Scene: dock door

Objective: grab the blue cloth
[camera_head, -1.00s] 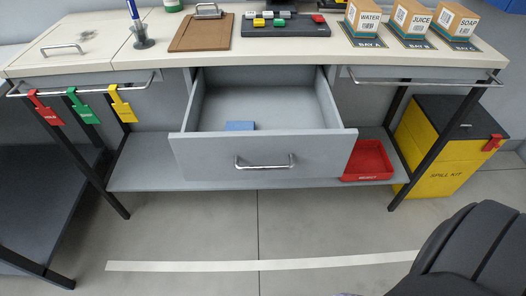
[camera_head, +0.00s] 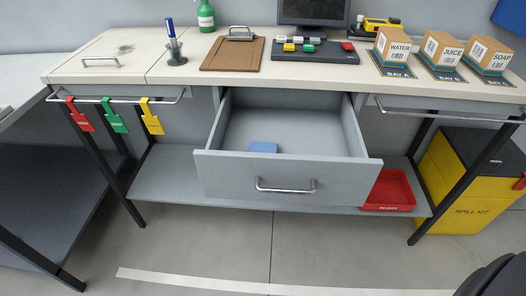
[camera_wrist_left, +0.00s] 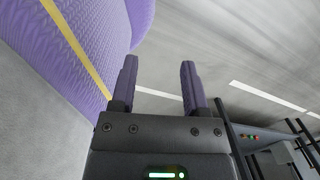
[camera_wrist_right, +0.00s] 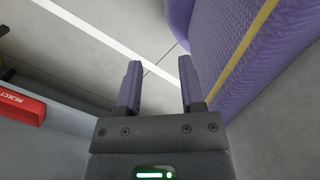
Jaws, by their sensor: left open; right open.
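The blue cloth (camera_head: 263,147) lies inside the open drawer (camera_head: 284,176), near its front panel. Only part of it shows above the front edge. The drawer is pulled out below the bench and has a metal bar handle (camera_head: 286,186). My left gripper (camera_wrist_left: 158,75) is open and empty in the left wrist view, with its two fingers apart. My right gripper (camera_wrist_right: 158,80) is open and empty in the right wrist view. Neither gripper shows in the head view, and both are away from the cloth.
The bench top (camera_head: 225,88) holds a clipboard (camera_head: 232,54), a button panel (camera_head: 303,50) and several boxes. A red reject tray (camera_head: 390,190) is on the lower shelf. A yellow spill kit (camera_head: 455,190) stands at right. The floor before the drawer is clear.

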